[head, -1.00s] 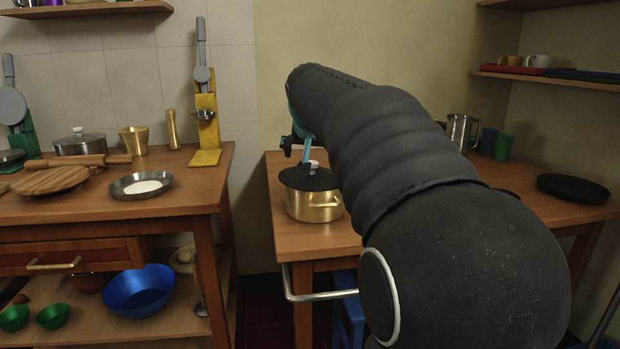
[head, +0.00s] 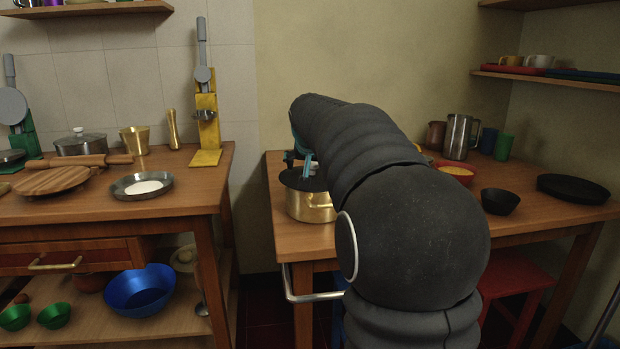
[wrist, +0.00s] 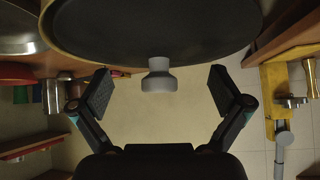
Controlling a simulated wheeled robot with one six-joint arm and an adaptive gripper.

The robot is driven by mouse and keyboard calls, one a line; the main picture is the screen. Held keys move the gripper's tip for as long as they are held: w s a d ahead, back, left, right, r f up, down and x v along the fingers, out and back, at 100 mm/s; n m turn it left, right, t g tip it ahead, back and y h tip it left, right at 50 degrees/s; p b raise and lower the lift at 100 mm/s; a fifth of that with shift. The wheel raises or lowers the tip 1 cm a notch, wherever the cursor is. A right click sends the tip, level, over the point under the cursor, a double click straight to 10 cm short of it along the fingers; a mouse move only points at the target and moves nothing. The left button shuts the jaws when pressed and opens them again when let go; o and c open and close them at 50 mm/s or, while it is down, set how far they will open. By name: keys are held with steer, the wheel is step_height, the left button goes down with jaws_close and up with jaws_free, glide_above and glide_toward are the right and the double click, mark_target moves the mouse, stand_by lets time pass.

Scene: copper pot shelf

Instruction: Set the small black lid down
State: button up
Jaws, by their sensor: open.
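The small black lid (head: 297,182) lies over the brass pot (head: 305,207) on the right-hand table. In the wrist view the lid (wrist: 150,30) fills the top, with a strip of the pot's gold rim along its edge. Its grey knob (wrist: 158,76) stands between my finger pads, with a gap on each side. My gripper (wrist: 162,92) is open and not touching the knob. In the head view my gripper (head: 303,160) is just above the lid, and my arm hides part of the lid and pot.
A red bowl (head: 457,174), a black bowl (head: 499,201), a metal pitcher (head: 457,137) and a black round plate (head: 573,188) stand on the right of the same table. The left counter holds a metal dish (head: 142,187) and other kitchenware. A gap separates the two tables.

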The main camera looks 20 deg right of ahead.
steer(key=c, duration=1.5)
steer(key=shift+f, duration=0.1)
jaws_close()
